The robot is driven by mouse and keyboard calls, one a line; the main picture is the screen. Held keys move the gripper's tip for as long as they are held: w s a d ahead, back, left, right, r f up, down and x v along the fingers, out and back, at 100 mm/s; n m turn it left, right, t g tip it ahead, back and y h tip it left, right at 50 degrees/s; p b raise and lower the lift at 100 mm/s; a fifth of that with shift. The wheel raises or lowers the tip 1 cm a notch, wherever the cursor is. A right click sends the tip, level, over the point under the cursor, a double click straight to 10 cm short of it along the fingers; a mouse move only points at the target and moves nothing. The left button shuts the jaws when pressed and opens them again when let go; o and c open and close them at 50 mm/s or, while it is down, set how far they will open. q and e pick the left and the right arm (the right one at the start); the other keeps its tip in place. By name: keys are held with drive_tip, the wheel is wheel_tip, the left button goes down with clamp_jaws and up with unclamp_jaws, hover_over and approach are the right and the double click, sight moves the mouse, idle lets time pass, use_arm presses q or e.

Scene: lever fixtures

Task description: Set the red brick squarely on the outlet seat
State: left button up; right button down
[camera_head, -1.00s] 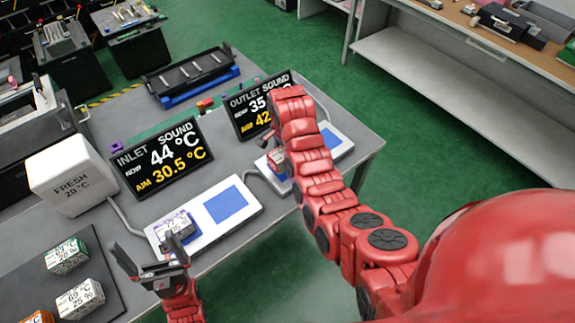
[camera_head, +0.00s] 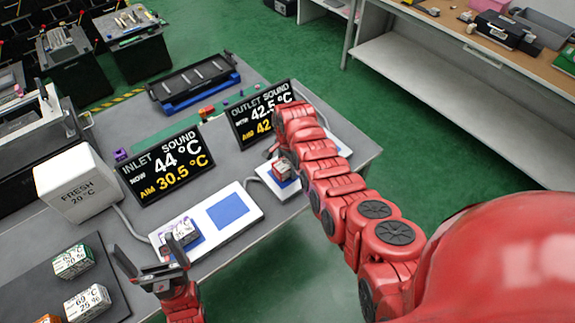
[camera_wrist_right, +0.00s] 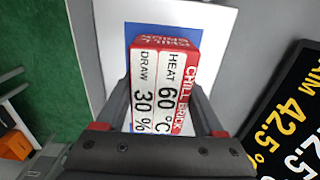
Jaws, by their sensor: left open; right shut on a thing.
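The red brick (camera_wrist_right: 166,82), with white labels "HEAT 60 °C" and "DRAW 30 %", is between the fingers of my right gripper (camera_wrist_right: 162,104), which is shut on it. The brick also shows in the head view (camera_head: 283,172), partly hidden by my right arm. It is at the blue outlet seat (camera_wrist_right: 150,33) on the white outlet plate (camera_wrist_right: 218,50), its sides roughly parallel to the seat edges. I cannot tell if its underside touches. The outlet display (camera_head: 262,112) reads 42.5 with aim 42.5. My left gripper (camera_head: 150,252) is open and empty by the inlet plate.
The inlet plate (camera_head: 248,216) holds a white-and-purple brick (camera_head: 181,232) on its left blue seat; its right seat is bare. A white FRESH box (camera_head: 75,182) and a dark tray (camera_head: 40,268) with several bricks stand left.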

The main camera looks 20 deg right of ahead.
drive_tip(key=shift+f, duration=0.15)
unclamp_jaws()
